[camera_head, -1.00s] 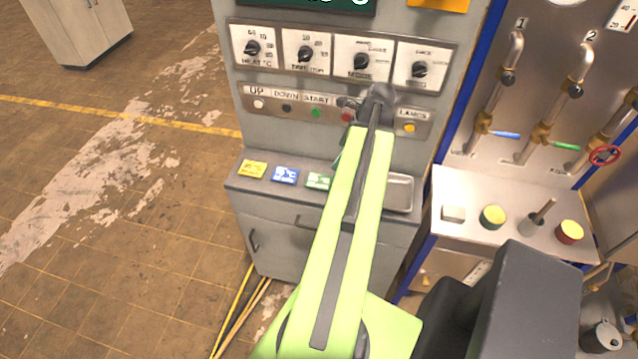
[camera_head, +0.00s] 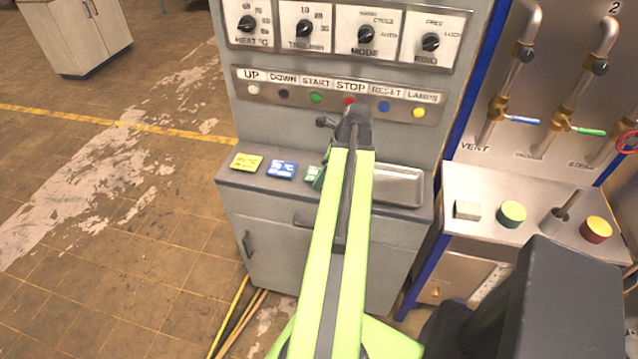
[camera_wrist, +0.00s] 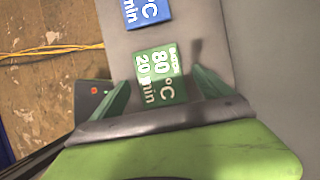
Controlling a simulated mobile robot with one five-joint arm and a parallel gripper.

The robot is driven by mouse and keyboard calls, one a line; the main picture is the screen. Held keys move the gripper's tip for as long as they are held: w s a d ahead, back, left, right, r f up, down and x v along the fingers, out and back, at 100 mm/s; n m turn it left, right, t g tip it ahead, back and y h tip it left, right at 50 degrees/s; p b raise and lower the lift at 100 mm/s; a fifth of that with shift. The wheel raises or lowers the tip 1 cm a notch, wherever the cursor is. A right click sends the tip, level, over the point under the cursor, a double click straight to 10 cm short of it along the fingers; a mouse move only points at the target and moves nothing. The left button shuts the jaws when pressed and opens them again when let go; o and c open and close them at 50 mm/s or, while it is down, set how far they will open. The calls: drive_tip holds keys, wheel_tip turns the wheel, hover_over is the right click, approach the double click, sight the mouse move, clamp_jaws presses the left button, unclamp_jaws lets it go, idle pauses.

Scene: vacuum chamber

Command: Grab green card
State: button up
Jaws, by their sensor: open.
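The green card (camera_wrist: 158,76) lies flat on the grey ledge of the control cabinet, with "80 °C 20 min" printed on it. In the head view the green card (camera_head: 313,176) is partly hidden by my arm. My gripper (camera_wrist: 160,84) is open in the wrist view, with one finger to each side of the card's near part. The fingers look apart from the card; their height above the ledge is hard to tell. In the head view my fingers are mostly hidden behind the arm.
A blue card (camera_head: 282,170) and a yellow card (camera_head: 246,162) lie left of the green one on the ledge. A metal tray (camera_head: 402,186) sits to the right. The panel with buttons and knobs (camera_head: 365,36) rises behind. Yellow cables (camera_wrist: 50,50) run along the floor.

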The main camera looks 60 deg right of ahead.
drive_tip(key=shift+w+f, duration=0.15)
drive_tip(key=shift+f, duration=0.15)
drive_tip(key=c, duration=1.4)
drive_tip(key=shift+r, duration=0.1)
drive_tip(key=shift+c, duration=0.2)
drive_tip(key=r+p, duration=0.1)
drive_tip(key=p, duration=0.1)
drive_tip(key=r+p, duration=0.1)
drive_tip(key=r, duration=0.1)
drive_tip(key=r+p, duration=0.2)
drive_tip(key=shift+s+d+p, duration=0.1)
drive_tip(key=shift+s+p, duration=0.2)
drive_tip(key=shift+s, duration=0.05)
drive_tip(key=s+d+r+p, duration=0.4)
drive_tip(key=s+r+p, duration=0.1)
drive_tip(key=s, duration=0.5)
drive_tip(key=shift+r+p, duration=0.3)
drive_tip(key=shift+r, duration=0.05)
